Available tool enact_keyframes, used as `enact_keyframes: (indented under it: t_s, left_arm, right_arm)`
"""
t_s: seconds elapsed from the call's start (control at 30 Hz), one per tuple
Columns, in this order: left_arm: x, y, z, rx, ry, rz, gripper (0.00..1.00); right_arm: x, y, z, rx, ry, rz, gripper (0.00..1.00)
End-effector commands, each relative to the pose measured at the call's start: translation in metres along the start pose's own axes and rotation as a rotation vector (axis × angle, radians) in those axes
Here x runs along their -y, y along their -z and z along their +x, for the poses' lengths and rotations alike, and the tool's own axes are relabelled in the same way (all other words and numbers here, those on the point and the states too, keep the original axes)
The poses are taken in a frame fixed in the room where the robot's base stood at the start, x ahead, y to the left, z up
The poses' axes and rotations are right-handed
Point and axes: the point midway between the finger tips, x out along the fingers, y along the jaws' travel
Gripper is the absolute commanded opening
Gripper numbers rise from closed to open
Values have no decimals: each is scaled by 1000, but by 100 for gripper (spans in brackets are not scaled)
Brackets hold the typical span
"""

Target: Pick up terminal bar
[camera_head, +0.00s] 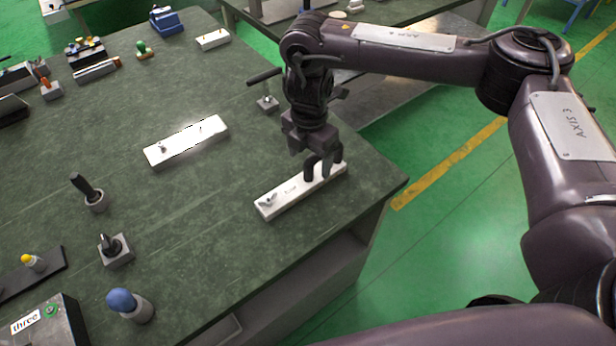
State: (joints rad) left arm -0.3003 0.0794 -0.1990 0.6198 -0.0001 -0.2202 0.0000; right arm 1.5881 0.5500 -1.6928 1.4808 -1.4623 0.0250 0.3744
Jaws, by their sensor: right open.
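A white bar with small metal fittings on top (285,196) lies near the right front edge of the bench; it looks like a terminal bar. A second, brighter white bar (187,141) with two small posts lies further left. My right gripper (319,173) points down at the right half of the nearer bar. Its dark fingers are open and hide part of the bar. I cannot tell whether they touch it. My left gripper is not in view.
The green bench top (215,205) is clear between the two bars. A grey block with a dark lever (267,102) stands behind my right gripper. A blue-topped knob (130,305) and a lever switch (114,249) stand at front left. The bench edge is close on the right.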

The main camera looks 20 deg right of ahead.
Motion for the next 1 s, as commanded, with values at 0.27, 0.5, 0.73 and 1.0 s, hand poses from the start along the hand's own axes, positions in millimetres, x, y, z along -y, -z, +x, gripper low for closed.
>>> enact_keyframes:
  t_s: [0.27,0.5,0.73,1.0]
  left_arm:
    - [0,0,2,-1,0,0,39]
    - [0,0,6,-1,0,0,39]
    - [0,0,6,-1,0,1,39]
    - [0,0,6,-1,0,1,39]
  right_arm:
    - [-2,-1,35,-4,2,0,75]
    - [-4,-2,62,-2,-1,-3,75]
    - [-4,-2,62,-1,-2,-4,75]
    - [-4,-2,62,-1,-2,-3,42]
